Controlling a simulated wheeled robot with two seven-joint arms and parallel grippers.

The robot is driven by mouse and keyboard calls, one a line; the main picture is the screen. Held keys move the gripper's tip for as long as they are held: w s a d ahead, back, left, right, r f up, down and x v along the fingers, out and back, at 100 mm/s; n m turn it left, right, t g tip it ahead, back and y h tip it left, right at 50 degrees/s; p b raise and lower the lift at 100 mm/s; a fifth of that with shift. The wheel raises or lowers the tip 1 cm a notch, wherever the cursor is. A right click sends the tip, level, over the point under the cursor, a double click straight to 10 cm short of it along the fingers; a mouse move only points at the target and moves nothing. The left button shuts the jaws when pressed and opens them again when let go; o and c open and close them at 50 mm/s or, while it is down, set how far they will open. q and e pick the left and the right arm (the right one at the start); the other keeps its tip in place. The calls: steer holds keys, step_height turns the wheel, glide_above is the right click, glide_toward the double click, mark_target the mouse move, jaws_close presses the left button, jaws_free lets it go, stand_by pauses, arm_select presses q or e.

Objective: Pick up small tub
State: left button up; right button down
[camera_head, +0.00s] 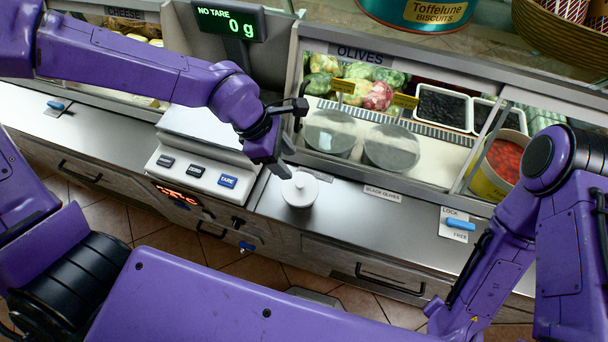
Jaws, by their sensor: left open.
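My left gripper (291,140) is open and empty, above and behind the tub in the picture. Its lower finger ends close to the tub's upper left edge; I cannot tell whether they touch. My right arm comes in at the right, but its gripper does not show.
The scale (204,180) stands left of the tub, and its display (230,18) reads 0 g. Behind the tub is the glass-fronted olives case (440,62) with two round grey lids (330,132). A black olives label (382,193) and lock lever (461,225) lie right.

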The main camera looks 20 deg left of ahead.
mark_target(299, 184)
arm_select(q)
steer(key=f, duration=0.1)
steer(key=s+d+f, duration=0.1)
steer(key=f, duration=0.1)
steer(key=shift+s+d+f, duration=0.15)
steer(key=shift+d+f, duration=0.05)
steer(key=shift+f, duration=0.05)
steer(key=f, duration=0.1)
steer(key=w+f+p, duration=0.1)
steer(key=f, duration=0.1)
steer(key=d+f, duration=0.1)
steer(key=f, duration=0.1)
steer(key=shift+w+p, duration=0.25)
steer(key=shift+p, duration=0.1)
steer(key=shift+d+f, duration=0.15)
steer(key=shift+s, duration=0.2)
steer(key=shift+c, duration=0.6)
jaws_close()
arm_select(e)
steer(key=shift+s+d+r, duration=0.1)
steer(key=shift+s+r, duration=0.4)
steer(key=shift+r, duration=0.3)
